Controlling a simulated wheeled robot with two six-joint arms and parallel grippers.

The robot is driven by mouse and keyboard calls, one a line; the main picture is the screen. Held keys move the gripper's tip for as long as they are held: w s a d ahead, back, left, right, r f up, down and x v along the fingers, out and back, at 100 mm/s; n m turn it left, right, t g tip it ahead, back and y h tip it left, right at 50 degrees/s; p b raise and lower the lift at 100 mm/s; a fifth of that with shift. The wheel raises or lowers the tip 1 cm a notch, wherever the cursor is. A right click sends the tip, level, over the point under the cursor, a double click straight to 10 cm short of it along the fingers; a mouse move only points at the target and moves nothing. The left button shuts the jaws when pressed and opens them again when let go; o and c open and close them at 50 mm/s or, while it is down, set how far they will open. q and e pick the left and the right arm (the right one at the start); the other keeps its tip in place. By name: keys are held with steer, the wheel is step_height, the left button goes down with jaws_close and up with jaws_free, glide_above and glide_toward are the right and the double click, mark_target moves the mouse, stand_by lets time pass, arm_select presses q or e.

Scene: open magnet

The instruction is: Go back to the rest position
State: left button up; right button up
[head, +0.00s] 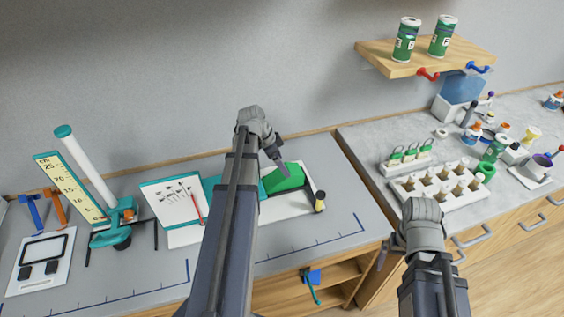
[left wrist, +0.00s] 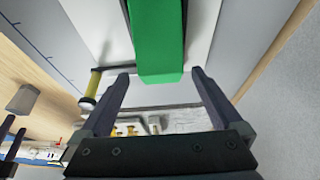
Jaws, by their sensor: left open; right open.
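My left gripper (head: 283,166) is over the left bench, just above and beside a green block (head: 286,180) on a white board (head: 290,206). In the left wrist view my left gripper (left wrist: 161,75) is open, its fingers apart and nothing held. The green block (left wrist: 158,45) shows beyond and between the fingertips; whether they touch it I cannot tell. My right gripper (head: 383,256) hangs low in front of the right bench, away from any object; it is open and looks empty.
A teal stand with a white tube (head: 90,165) and ruler is at left. A notepad (head: 175,200) lies beside my left arm. A yellow-black roller (head: 320,201) is by the board. A white rack (head: 440,187) and bottles crowd the right bench. Cans stand on a shelf (head: 425,62).

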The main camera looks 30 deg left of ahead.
arm_select(q)
steer(key=b+x, duration=0.7)
steer(key=x, duration=0.1)
steer(key=shift+r, duration=0.1)
stand_by(0.5)
steer(key=shift+s, duration=0.1)
